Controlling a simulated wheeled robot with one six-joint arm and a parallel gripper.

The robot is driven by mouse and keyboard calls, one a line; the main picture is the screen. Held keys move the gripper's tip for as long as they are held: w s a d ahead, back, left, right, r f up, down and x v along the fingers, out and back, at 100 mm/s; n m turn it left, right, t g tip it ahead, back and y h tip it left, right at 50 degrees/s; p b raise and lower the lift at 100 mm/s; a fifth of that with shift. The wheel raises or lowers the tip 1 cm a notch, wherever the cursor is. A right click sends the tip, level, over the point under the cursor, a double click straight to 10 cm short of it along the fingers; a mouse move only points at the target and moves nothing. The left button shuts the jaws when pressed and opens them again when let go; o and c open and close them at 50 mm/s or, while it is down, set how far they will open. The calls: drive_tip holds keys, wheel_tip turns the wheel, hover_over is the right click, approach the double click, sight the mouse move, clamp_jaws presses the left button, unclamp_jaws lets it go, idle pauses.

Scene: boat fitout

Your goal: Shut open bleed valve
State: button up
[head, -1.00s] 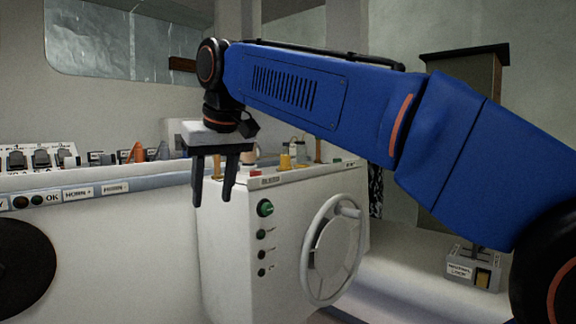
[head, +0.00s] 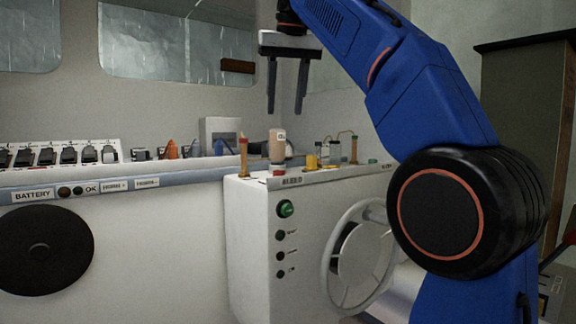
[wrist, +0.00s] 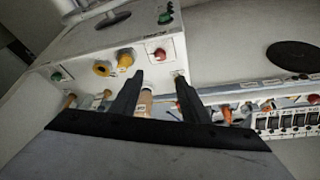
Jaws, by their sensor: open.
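My gripper (head: 285,105) is open and empty, fingers pointing down, above the back of a white console (head: 258,205). It also shows in the wrist view (wrist: 157,80), its two fingers apart. On the console top are a small red knob (head: 279,172) beside a dark, barely legible label and a yellow knob (head: 312,162). The wrist view shows a red knob (wrist: 160,54) and two yellow knobs, one pale yellow (wrist: 125,58) and one ring-shaped (wrist: 102,68). I cannot tell for sure which is the bleed valve or how it is turned.
A beige-capped bottle (head: 277,146) and thin upright tubes (head: 243,157) stand at the console's back. A handwheel (head: 327,262) and green knob (head: 286,209) are on its front. A switch panel (head: 70,154) is at left, a dark-topped cabinet (head: 520,120) at right.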

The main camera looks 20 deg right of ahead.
sight(279, 171)
drive_tip(key=x, duration=1.7)
drive_tip(key=shift+a, duration=0.1)
drive_tip(key=shift+r, duration=0.1)
drive_tip(key=c, duration=1.1)
